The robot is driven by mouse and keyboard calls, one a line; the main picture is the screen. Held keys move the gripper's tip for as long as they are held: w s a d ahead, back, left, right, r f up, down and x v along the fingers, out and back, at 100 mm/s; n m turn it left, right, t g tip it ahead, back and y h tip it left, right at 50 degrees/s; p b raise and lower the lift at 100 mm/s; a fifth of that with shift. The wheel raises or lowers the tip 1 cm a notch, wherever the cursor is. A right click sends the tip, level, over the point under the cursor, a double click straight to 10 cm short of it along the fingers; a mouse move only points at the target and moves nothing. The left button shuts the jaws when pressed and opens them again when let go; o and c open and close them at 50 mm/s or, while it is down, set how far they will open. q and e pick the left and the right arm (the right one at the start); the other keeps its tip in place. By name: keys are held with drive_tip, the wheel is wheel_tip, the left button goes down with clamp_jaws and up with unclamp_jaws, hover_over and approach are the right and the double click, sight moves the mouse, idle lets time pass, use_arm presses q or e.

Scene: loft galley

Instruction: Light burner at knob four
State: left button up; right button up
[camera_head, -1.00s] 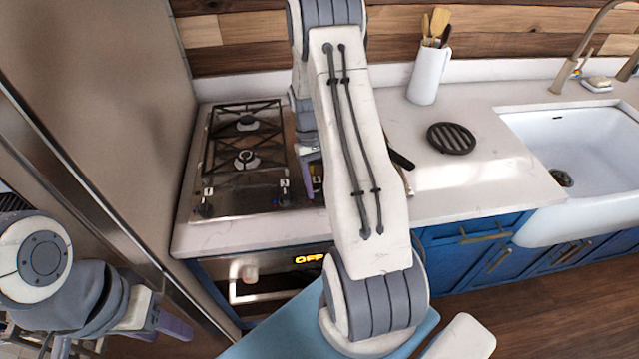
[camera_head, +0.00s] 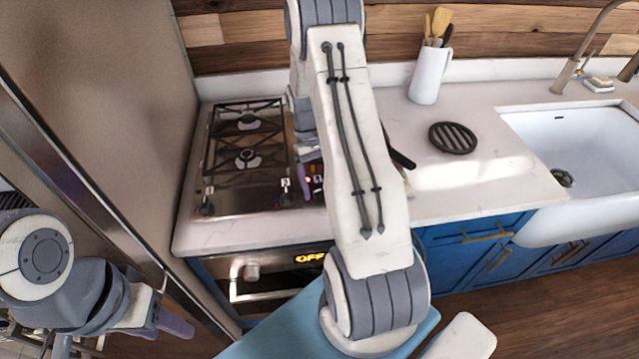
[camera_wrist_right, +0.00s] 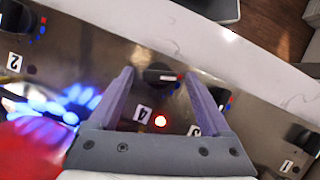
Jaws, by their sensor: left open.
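Knob four (camera_wrist_right: 162,74) is a black knob on the dark front panel in the right wrist view. Its label "4" (camera_wrist_right: 143,114) and a lit red light (camera_wrist_right: 160,121) are beside it. My right gripper (camera_wrist_right: 160,76) is open, with one purple finger on each side of the knob and visible gaps between. In the head view my right gripper (camera_head: 306,182) is by the hob's front right, mostly behind my arm. Blue flames (camera_wrist_right: 50,106) burn at the left of the wrist view. My left gripper (camera_head: 165,320) is open and empty at lower left, away from the hob (camera_head: 246,198).
Knob two (camera_wrist_right: 15,18) is to the left and knob three (camera_wrist_right: 218,96) is close beside my right finger, partly hidden. A blurred red object (camera_wrist_right: 25,150) is by the flames. A round trivet (camera_head: 452,138) and utensil crock (camera_head: 428,76) stand on the counter.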

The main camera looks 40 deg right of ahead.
drive_tip(key=a+b+v, duration=0.1)
drive_tip(key=b+v, duration=0.1)
drive_tip(key=v, duration=0.8)
drive_tip(key=shift+w+d+r, duration=0.15)
drive_tip(key=shift+d+r, duration=0.05)
drive_tip(key=shift+d, duration=0.25)
drive_tip(key=s+t+h+p, duration=0.1)
drive_tip(key=s+t+p, duration=0.3)
drive_tip(key=s, duration=0.1)
drive_tip(key=f, duration=0.3)
drive_tip(key=f+p, duration=0.1)
drive_tip(key=f, duration=0.2)
drive_tip(key=a+f+p, duration=0.1)
drive_tip(key=f, duration=0.2)
drive_tip(key=shift+w+f, duration=0.2)
drive_tip(key=shift+f, duration=0.2)
